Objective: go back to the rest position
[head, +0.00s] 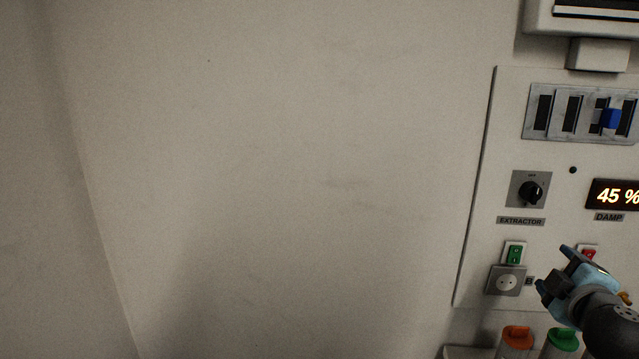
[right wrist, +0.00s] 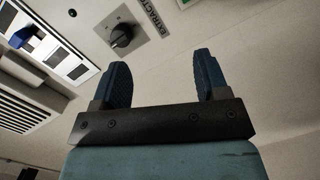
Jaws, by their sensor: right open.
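My right gripper (head: 556,270) is at the lower right of the head view, in front of the panel near the socket and the red switch. In the right wrist view its two dark fingers (right wrist: 162,82) stand wide apart with nothing between them. The black extractor knob (head: 531,193) is above it on the panel and also shows in the right wrist view (right wrist: 122,36). My left gripper is in neither view.
The panel (head: 480,230) carries a slotted plate with a blue slider (head: 611,119), a "45 %" damp display (head: 615,195), a green switch (head: 515,253) and a socket (head: 506,282). Orange-lidded (head: 517,337) and green-lidded (head: 563,340) containers stand below. The left wall is bare.

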